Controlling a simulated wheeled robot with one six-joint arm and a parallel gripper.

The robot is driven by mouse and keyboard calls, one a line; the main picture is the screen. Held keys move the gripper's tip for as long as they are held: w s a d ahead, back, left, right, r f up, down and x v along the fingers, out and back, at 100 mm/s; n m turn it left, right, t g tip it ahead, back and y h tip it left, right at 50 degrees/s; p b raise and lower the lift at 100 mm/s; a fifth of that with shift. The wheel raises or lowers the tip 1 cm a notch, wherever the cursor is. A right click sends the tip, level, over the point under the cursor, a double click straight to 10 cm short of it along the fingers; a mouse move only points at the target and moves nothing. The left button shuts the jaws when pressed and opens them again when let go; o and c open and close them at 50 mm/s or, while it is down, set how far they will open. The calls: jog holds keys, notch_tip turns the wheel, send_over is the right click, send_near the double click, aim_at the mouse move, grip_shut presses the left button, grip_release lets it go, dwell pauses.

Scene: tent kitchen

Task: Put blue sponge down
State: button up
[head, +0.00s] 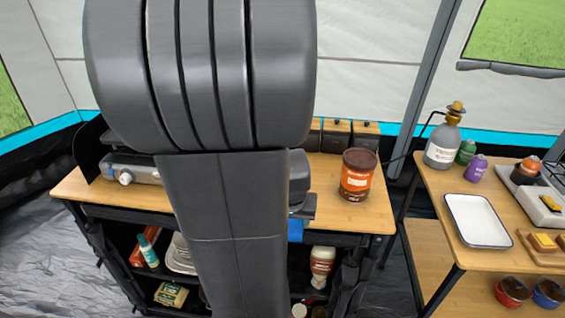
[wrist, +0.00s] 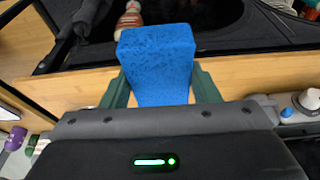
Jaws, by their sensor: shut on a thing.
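The blue sponge (wrist: 157,52) is held between the two green fingers of my gripper (wrist: 159,82) in the wrist view. In the head view only a small part of the sponge (head: 295,231) shows, at the front edge of the wooden counter (head: 335,213). My arm hides most of the gripper there. The sponge appears beside or over the counter's edge; I cannot tell whether it touches the wood.
A brown and orange can (head: 357,176) stands on the counter's right part, and a stove (head: 142,170) on its left. Shelves below hold bottles and plates.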

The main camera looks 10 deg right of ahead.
jog(key=w+d, duration=0.1)
jog(key=w, duration=0.3)
jog(key=w+d+p, duration=0.1)
jog(key=w, duration=0.4)
jog(key=w+d+p, duration=0.1)
jog(key=w+d, duration=0.1)
jog(key=w, duration=0.2)
jog(key=shift+w, duration=0.4)
jog(key=shift+f, duration=1.8)
